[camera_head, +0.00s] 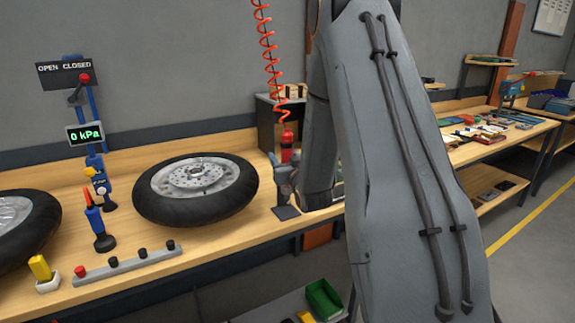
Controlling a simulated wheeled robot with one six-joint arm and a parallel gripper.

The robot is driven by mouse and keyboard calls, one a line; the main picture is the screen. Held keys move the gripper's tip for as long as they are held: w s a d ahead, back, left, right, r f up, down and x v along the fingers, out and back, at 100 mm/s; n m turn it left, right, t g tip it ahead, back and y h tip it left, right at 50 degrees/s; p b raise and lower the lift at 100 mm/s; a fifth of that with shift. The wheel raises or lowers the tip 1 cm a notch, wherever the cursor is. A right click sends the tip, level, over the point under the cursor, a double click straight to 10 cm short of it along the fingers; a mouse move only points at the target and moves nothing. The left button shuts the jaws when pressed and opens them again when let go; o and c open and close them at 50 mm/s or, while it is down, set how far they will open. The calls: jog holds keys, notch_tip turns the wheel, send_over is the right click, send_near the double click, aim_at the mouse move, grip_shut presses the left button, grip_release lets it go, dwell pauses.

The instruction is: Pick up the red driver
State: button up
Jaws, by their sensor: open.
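A red driver (287,146) stands upright on the bench at the lower end of a red coiled hose (268,50). Below its red part is a grey-blue body or holder (284,176) with a dark square base (286,212); I cannot tell where driver and holder divide. My arm's large grey links fill the middle and right of the view, just right of the driver.
A wheel with a tyre (197,188) lies left of the driver, and another tyre (28,232) is at the left edge. A gauge post (92,130) stands behind them. A grey bar with knobs (125,263) lies in front. A tool-covered bench (490,130) is at the right.

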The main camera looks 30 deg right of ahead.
jog(key=c, duration=1.3)
grip_shut()
jog(key=shift+r, duration=0.25)
